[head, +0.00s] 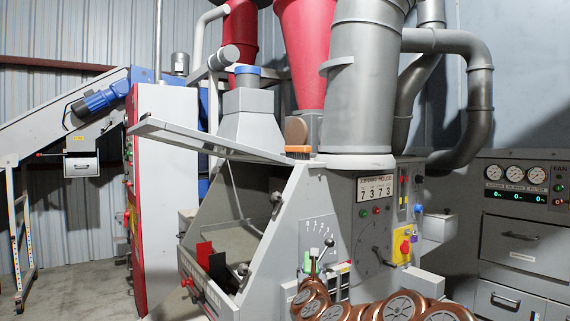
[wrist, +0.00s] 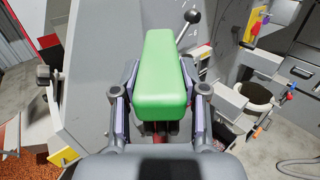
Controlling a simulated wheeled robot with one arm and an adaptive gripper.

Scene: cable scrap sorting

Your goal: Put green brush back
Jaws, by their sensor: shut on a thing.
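The green brush (wrist: 160,75) shows in the wrist view as a rounded green block pointing away from me. My gripper (wrist: 162,88) is shut on it, one finger on each side. The bristles are not clearly visible; a bit of red and dark shows beneath the block.
A lever with a black knob (wrist: 191,16) stands just beyond the brush. A round pale-rimmed holder (wrist: 257,97) and small coloured-tipped parts are at the right. A brown brush (head: 296,130) with orange bristles stands on top of the machine. An open lid (head: 205,140) juts left.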

